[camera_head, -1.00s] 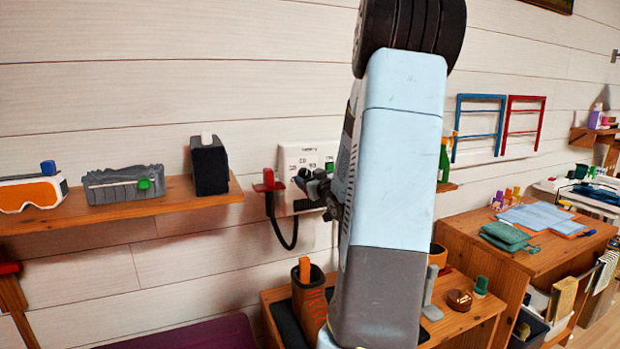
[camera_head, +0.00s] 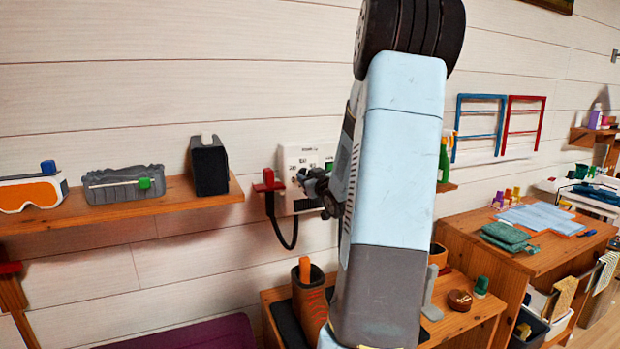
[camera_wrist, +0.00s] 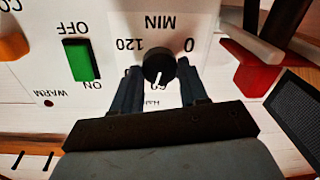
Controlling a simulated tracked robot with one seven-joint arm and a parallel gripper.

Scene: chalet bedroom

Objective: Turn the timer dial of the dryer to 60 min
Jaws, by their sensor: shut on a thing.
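The dryer (camera_head: 296,158) is a white panel on the wall in the head view, partly hidden by my arm. In the wrist view its face (camera_wrist: 215,20) appears upside down. The black timer dial (camera_wrist: 159,63) has a white pointer line aimed down, toward the 60 mark, which is partly covered. The 0 is at the dial's right and 120 at its left. My gripper (camera_wrist: 158,70) has one finger on each side of the dial and is shut on it. My gripper also shows at the panel in the head view (camera_head: 314,182).
A green ON/OFF switch (camera_wrist: 81,60) is beside the dial. A red holder (camera_head: 267,182) with a black hose (camera_head: 284,235) is at the dryer's left. A wooden shelf (camera_head: 120,212) with several items is further left. A boot (camera_head: 309,305) stands below.

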